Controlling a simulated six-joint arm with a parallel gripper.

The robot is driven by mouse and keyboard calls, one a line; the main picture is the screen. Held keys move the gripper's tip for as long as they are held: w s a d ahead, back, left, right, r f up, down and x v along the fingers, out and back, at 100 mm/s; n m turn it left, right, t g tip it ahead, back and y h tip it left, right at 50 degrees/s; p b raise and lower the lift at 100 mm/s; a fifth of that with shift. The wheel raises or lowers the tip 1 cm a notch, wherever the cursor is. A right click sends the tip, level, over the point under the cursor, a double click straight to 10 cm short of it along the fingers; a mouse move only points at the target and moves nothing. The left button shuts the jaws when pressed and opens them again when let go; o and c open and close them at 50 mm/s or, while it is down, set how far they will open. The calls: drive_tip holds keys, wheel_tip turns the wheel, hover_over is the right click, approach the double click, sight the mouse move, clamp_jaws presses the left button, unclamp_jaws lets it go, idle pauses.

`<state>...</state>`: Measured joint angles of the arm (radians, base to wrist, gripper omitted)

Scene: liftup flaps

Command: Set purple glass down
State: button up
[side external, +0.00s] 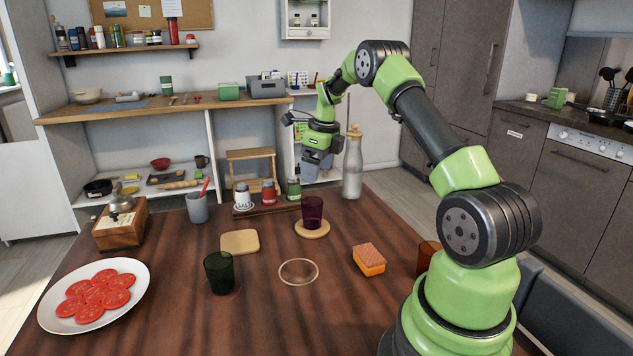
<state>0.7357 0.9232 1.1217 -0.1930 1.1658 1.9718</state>
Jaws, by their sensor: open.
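The purple glass (312,211) stands upright on a round wooden coaster (312,230) near the middle of the table. My gripper (316,170) is above the glass, apart from it, with its fingers pointing down. It is open and holds nothing that I can see. The fingertips are small in this view.
A glass bottle (353,165) stands close to the right of my gripper. Spice jars (268,192) stand behind the glass. A green glass (219,272), a ring-shaped coaster (298,272), a sponge (369,259) and a plate of tomato slices (135,292) are nearer the front.

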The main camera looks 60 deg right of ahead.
drive_tip(key=s+a+r+n+t, duration=0.3)
drive_tip(key=a+r+n, duration=1.1)
drive_tip(key=a+r, duration=0.3)
drive_tip(key=s+a+f+n+t+y, duration=0.1)
drive_tip(key=s+a+n+t+y, duration=0.1)
drive_tip(key=s+a+n, duration=1.1)
drive_tip(key=s+n, duration=0.2)
drive_tip(key=n, duration=0.2)
drive_tip(key=shift+s+a, duration=0.15)
drive_tip(key=shift+s, duration=0.2)
